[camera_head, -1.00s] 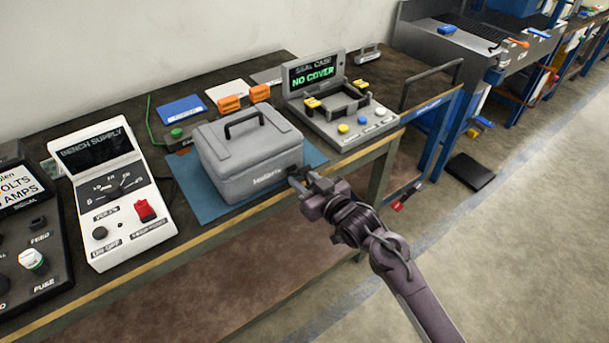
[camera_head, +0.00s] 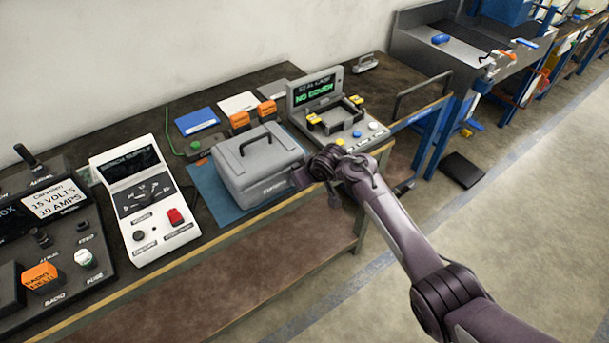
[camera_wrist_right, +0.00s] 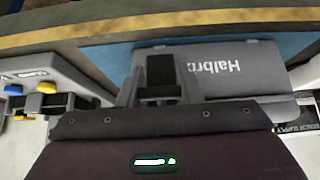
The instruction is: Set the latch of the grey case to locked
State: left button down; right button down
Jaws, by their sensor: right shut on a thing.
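The grey case (camera_head: 258,170) stands upright on a blue mat (camera_head: 206,186) near the bench's front edge, its lid down and handle on top. My right gripper (camera_head: 300,178) is at the right end of the case's front face. In the right wrist view, the case front (camera_wrist_right: 235,70) shows upside-down lettering. There my right gripper (camera_wrist_right: 160,85) has its fingers on either side of a dark latch (camera_wrist_right: 160,70) and is shut on it. The latch's setting cannot be told, and my arm hides it in the head view. My left gripper is not in view.
A white bench supply (camera_head: 150,200) stands left of the case. A seal unit (camera_head: 335,115) with a "NO COVER" display stands to the right, close to my forearm. Orange blocks (camera_head: 240,119) lie behind the case. The floor in front is clear.

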jog(key=shift+w+a+r, duration=0.1)
jog(key=shift+w+r, duration=0.05)
dwell(0.5)
jog(key=c, duration=1)
grip_release()
jog(key=v, duration=0.7)
jog(key=shift+r, duration=0.4)
